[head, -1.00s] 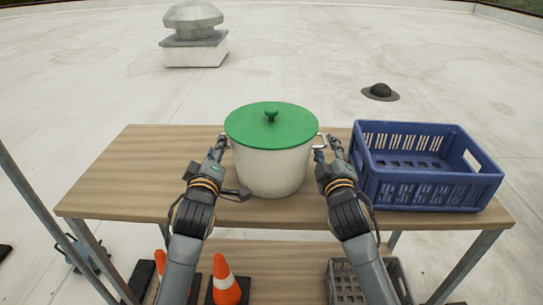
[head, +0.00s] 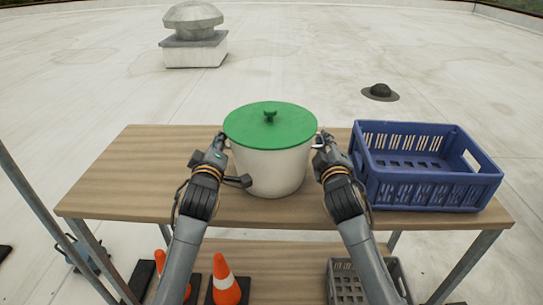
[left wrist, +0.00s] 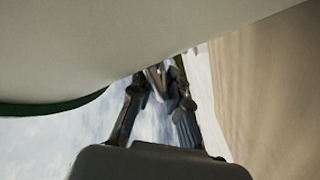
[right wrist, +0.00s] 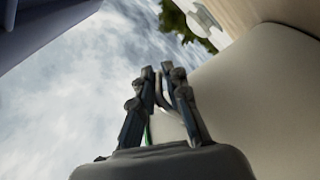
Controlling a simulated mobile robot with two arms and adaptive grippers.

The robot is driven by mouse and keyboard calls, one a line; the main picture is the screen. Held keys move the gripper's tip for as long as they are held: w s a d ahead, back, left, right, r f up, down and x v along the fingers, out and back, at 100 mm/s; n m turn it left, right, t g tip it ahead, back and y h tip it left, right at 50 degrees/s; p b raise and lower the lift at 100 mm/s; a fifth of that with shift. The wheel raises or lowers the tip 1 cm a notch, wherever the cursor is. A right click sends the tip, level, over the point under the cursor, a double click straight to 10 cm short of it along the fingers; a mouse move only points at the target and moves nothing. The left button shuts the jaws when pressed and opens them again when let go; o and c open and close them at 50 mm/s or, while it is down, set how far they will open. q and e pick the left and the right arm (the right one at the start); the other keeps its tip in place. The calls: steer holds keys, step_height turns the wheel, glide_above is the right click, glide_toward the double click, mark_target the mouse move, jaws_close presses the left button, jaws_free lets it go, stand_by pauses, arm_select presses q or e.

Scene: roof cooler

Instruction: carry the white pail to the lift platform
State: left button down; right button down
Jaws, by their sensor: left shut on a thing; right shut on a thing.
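The white pail (head: 270,172) with a green lid (head: 270,127) stands upright at the middle of the wooden table. My left gripper (head: 220,140) is at the pail's left side, shut on its left handle. My right gripper (head: 322,138) is at the pail's right side, shut on its right handle. The pail's white wall fills the top of the left wrist view (left wrist: 120,45) and the right of the right wrist view (right wrist: 265,100). In the head view the grippers mostly hide the handles. I cannot make out a lift platform.
A blue crate (head: 480,190) stands on the table close to the right of my right gripper. The table's left part (head: 130,180) is bare. Orange cones (head: 226,285) and a grey crate (head: 341,282) are on the lower shelf. A roof vent (head: 193,50) stands beyond.

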arm_select(q)
steer(key=shift+f, duration=0.15)
arm_select(e)
steer(key=shift+a+r, duration=0.1)
